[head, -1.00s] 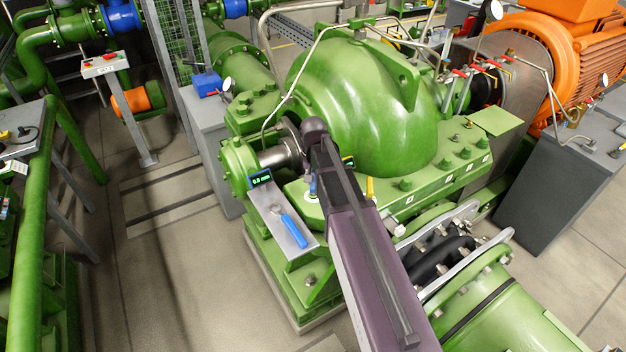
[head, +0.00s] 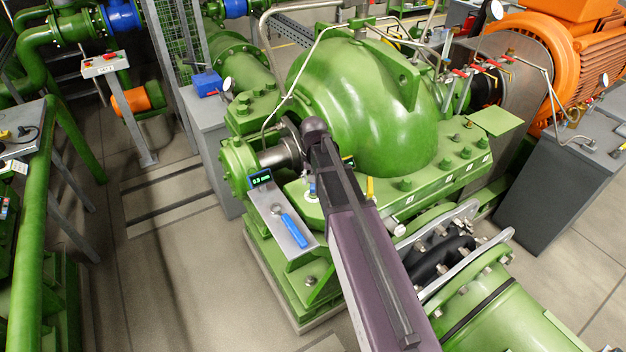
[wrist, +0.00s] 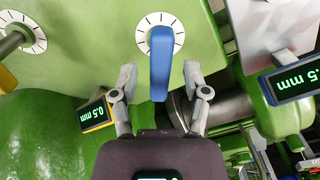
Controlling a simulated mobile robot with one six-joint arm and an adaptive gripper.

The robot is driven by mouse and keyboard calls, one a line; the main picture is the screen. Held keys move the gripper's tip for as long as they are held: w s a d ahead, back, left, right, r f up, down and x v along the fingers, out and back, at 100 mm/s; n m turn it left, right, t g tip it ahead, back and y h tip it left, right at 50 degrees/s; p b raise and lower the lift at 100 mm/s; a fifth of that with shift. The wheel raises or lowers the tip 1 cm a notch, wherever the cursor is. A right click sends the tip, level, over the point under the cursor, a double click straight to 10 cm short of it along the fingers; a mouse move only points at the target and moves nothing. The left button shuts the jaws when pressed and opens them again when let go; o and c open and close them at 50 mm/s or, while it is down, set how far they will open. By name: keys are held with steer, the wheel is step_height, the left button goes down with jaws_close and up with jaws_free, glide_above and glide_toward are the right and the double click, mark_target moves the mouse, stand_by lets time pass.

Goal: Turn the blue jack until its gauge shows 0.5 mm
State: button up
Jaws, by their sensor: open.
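The blue jack (wrist: 161,64) has a blue handle over a white graduated dial (wrist: 148,24) in the wrist view. In the head view only a bit of the dial and blue (head: 312,190) shows beside my arm. My gripper (wrist: 160,76) is open, one finger on each side of the handle, with gaps visible on both sides. The blue-framed gauge (wrist: 291,80) reads 0.5 mm, upside down in the wrist view; it also shows in the head view (head: 260,179). A yellow-framed gauge (wrist: 97,114) also reads 0.5 mm. My arm hides my gripper in the head view.
A yellow-handled jack (head: 370,188) stands right of my arm; its dial (wrist: 22,34) shows at the wrist view's left. A blue-handled tool (head: 293,230) lies on a metal plate (head: 275,211). The green pump casing (head: 350,100) rises just behind.

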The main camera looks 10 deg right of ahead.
steer(key=n, duration=0.5)
steer(key=shift+n, duration=0.3)
steer(key=shift+r, duration=0.2)
step_height(320, 180, up, 14)
steer(key=p, duration=1.4)
steer(key=s+f+m+b, duration=0.1)
steer(key=s+f+b, duration=0.3)
steer(key=s, duration=0.1)
steer(key=s+f+m+b, duration=0.1)
steer(key=s+f+b, duration=0.3)
steer(key=s, duration=0.1)
steer(key=s+f+m+b, duration=0.1)
steer(key=s+f+b, duration=0.3)
steer(key=s, duration=0.2)
steer(key=shift+f, duration=0.35)
steer(key=shift+s, duration=0.2)
